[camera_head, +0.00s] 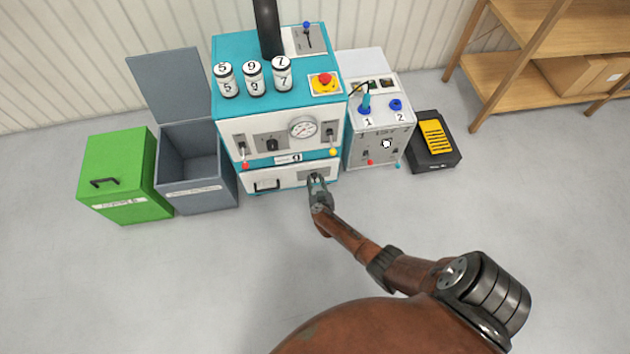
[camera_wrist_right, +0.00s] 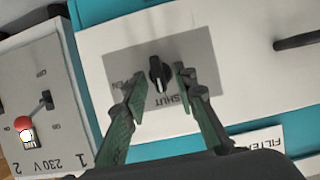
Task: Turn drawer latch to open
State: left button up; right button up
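The drawer latch (camera_wrist_right: 160,73) is a black knob on a grey plate (camera_wrist_right: 200,48) lettered OPEN and SHUT, seen turned over in the right wrist view. Its white mark points toward the SHUT lettering. The plate sits at the right of the low white drawer (camera_head: 286,180), which looks closed in the teal and white machine. My right gripper (camera_head: 317,179) is in front of the plate and hides the latch in the head view. In the right wrist view its fingers (camera_wrist_right: 158,76) are open, one on each side of the knob; contact is unclear. My left gripper is not in view.
The black drawer handle (camera_head: 267,185) is left of the latch. A grey open bin (camera_head: 190,165) and a green box (camera_head: 120,175) stand to the left. A grey power unit (camera_head: 378,148) and black case (camera_head: 433,158) stand to the right. The floor in front is clear.

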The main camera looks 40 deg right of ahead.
jog(key=shift+c, duration=0.3)
grip_shut()
jog(key=shift+s+d, duration=0.1)
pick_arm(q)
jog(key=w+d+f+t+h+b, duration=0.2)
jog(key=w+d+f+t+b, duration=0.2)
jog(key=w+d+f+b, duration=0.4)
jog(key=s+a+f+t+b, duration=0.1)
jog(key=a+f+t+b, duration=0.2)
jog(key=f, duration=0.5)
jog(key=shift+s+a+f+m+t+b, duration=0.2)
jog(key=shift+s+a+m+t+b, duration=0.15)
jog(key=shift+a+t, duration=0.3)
pick_arm(e)
jog(key=shift+s+d+f+m+t+y, duration=0.15)
jog(key=shift+m+t+y, duration=0.75)
jog(key=shift+m, duration=1.35)
jog(key=shift+d+f+m+t+y, duration=0.25)
jog(key=shift+m+t+y, duration=0.25)
jog(key=shift+m+t, duration=1.3)
jog(key=shift+s+d+f+m+t+y, duration=0.15)
jog(key=shift+m+t+y, duration=0.45)
jog(key=shift+m, duration=2.15)
jog(key=shift+w, duration=0.15)
